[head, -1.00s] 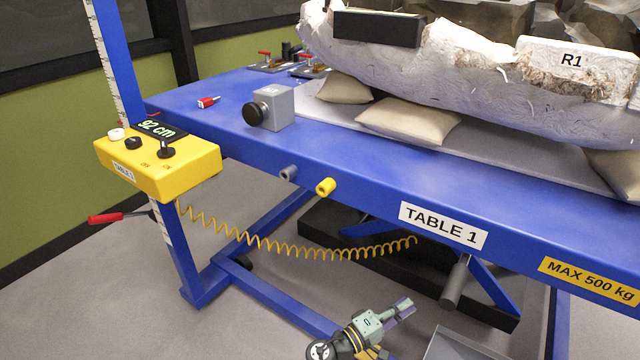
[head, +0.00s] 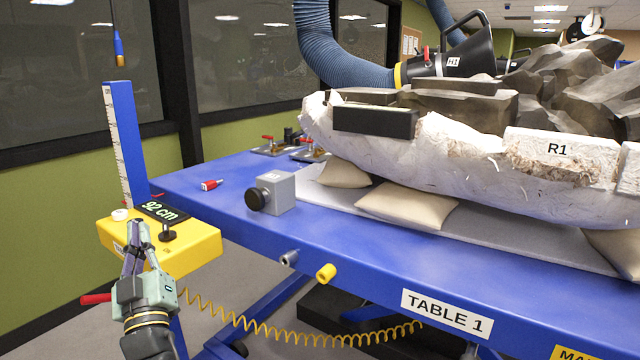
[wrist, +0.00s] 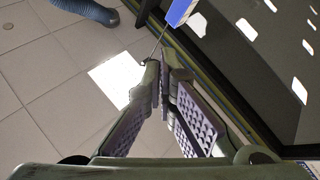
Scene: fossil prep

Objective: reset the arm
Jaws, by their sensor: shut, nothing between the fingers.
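My gripper (head: 136,240) is at the lower left of the head view, pointing upward with its fingers together and nothing between them. It overlaps the front of the yellow control box (head: 190,248) in the picture; I cannot tell the gap between them. In the wrist view, the two ridged fingers (wrist: 163,75) meet at their tips, with the tiled ceiling and a bright light panel (wrist: 118,78) beyond.
The blue table (head: 330,235) carries a plaster-jacketed block (head: 450,160) on cushions and a grey box (head: 278,192). A coiled yellow cord (head: 270,326) hangs below. A blue column (head: 122,140) stands behind the control box. A cable with a blue-and-brass end (head: 118,45) hangs above.

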